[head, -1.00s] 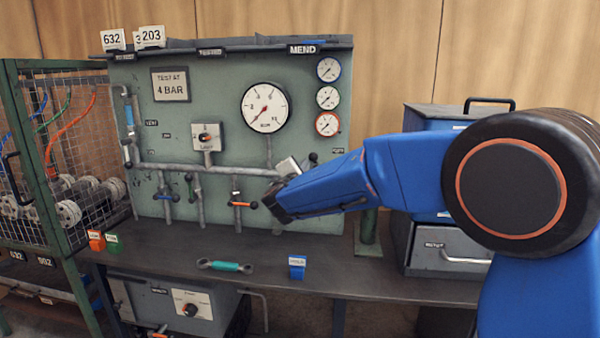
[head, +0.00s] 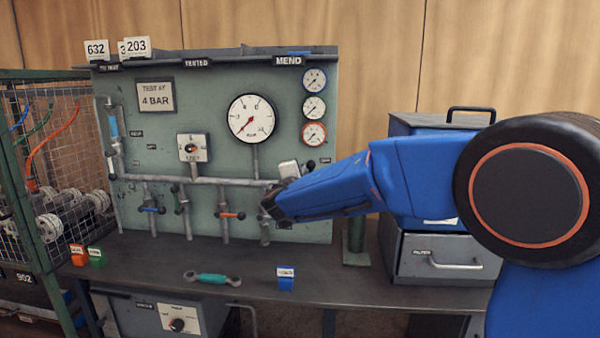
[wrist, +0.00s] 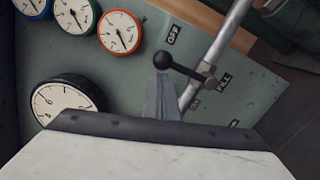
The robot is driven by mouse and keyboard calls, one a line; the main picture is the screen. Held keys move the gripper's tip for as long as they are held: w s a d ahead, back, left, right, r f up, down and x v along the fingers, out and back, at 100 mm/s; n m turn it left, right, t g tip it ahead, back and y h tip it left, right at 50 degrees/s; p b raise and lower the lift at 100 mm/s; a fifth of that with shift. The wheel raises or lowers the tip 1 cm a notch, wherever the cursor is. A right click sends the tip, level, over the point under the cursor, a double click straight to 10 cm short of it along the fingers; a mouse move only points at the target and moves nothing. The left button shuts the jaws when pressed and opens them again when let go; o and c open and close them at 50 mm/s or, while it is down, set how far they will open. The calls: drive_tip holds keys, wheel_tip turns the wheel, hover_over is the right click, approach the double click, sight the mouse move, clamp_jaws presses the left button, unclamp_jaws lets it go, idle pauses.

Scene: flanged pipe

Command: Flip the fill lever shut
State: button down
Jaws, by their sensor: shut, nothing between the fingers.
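The fill lever (wrist: 187,71) is a thin dark rod with a black ball at its end, at a grey pipe near the FILL label (wrist: 223,83). Its ball lies between the OFF and ON labels in the wrist view. In the head view the ball (head: 311,164) shows below the red-rimmed gauge, just beyond my gripper's pale body. My gripper's grey fingers (wrist: 163,92) are shut and empty, right at the ball; I cannot tell whether they touch it. In the head view the fingers are hidden, with the blue arm in front of the panel.
The green panel (head: 165,225) carries a large gauge (head: 251,118), several small gauges, and blue (head: 150,209) and orange (head: 232,215) handles.

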drive_tip(key=shift+d, duration=0.1)
drive_tip(key=s+a, duration=0.5)
drive_tip(key=s, duration=0.5)
drive_tip(key=shift+s+f, duration=0.3)
drive_tip(key=shift+f, duration=0.15)
